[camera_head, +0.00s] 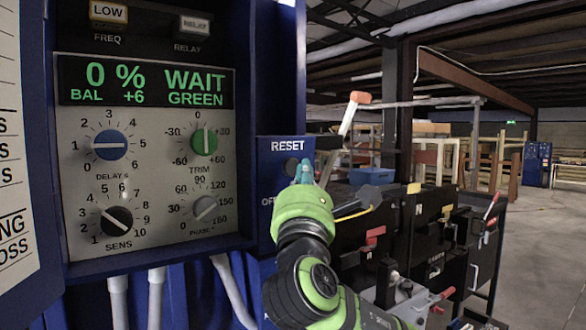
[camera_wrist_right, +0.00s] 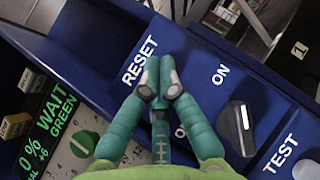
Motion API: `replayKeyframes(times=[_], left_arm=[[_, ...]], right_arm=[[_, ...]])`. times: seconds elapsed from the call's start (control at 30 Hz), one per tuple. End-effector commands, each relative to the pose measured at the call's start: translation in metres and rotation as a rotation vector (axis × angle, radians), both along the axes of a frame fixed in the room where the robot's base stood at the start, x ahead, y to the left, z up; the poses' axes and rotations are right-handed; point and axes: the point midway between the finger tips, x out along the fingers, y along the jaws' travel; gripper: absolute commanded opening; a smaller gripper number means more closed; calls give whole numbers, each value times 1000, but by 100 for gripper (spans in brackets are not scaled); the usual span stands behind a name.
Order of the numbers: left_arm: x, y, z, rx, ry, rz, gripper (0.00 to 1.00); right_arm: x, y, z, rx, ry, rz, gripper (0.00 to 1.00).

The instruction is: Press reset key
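In the right wrist view the fingers (camera_wrist_right: 157,76) are together, pointing at the blue panel (camera_wrist_right: 110,25) beside the RESET label. No key shows between them; what lies behind the tips is hidden. I cannot tell whether they touch the panel. My left gripper is in neither view.
A display panel (camera_head: 145,85) reads 0 %, WAIT, GREEN, with several knobs below. In the right wrist view a black knob (camera_wrist_right: 237,125) sits near the ON and TEST labels. Open floor (camera_head: 545,240) lies farther right.

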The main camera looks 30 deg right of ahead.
Motion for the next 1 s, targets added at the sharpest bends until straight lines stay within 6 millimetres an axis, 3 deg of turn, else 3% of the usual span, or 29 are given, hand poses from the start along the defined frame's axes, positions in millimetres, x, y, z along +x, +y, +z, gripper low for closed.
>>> replayKeyframes(times=[0.47, 1.0], left_arm=[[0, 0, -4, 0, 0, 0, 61], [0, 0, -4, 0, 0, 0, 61]], right_arm=[[-44, -3, 0, -1, -1, 0, 0], [-47, -4, 0, -1, 0, -1, 0]])
